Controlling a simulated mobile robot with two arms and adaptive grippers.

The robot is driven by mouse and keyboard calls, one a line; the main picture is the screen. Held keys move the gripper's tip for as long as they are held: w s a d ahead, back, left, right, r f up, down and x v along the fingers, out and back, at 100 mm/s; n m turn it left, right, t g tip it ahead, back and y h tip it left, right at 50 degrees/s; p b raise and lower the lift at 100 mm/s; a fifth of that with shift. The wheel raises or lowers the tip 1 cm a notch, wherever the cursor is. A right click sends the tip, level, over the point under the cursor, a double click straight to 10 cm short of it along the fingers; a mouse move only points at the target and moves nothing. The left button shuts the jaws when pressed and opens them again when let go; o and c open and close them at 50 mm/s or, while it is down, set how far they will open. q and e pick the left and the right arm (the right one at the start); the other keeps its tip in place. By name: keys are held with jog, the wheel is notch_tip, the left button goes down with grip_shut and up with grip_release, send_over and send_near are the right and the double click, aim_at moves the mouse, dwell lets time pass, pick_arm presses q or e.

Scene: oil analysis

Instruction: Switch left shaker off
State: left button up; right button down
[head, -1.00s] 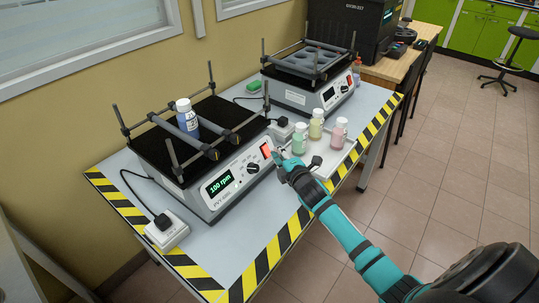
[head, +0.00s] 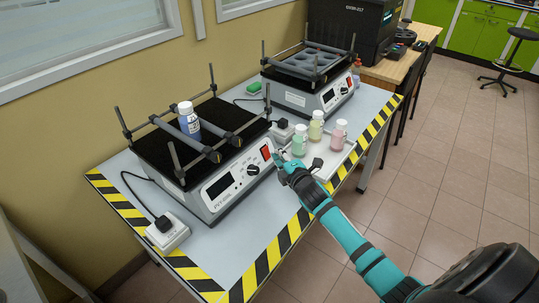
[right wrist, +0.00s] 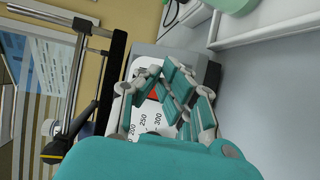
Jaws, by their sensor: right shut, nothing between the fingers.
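The left shaker (head: 225,188) stands on the table in the head view, with a black top and clamp bars. Its display (head: 220,185) is dark. Its red switch (head: 266,152) is at the right end of the front panel, beside the knob (head: 253,169). A blue bottle (head: 188,121) stands between the bars. My right gripper (head: 279,160) is shut and empty, just in front of the switch; I cannot tell if it touches. In the right wrist view the shut fingers (right wrist: 172,82) partly cover the red switch (right wrist: 152,95). My left gripper is out of view.
A second shaker (head: 310,85) stands behind. A power plug block (head: 167,232) lies at the table's front left. Striped tape (head: 281,243) marks the table edge.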

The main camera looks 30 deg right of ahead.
jog(key=shift+s+d+r, duration=0.1)
jog(key=shift+s+r, duration=0.1)
jog(key=shift+s, duration=0.1)
jog(key=s+r+p, duration=0.1)
jog(key=s+d+r+p, duration=0.1)
jog(key=p, duration=0.1)
jog(key=s+p, duration=0.1)
jog(key=shift+s+d+r+p, duration=0.3)
jog(key=shift+s+r, duration=0.05)
jog(key=shift+r, duration=0.05)
dwell(0.4)
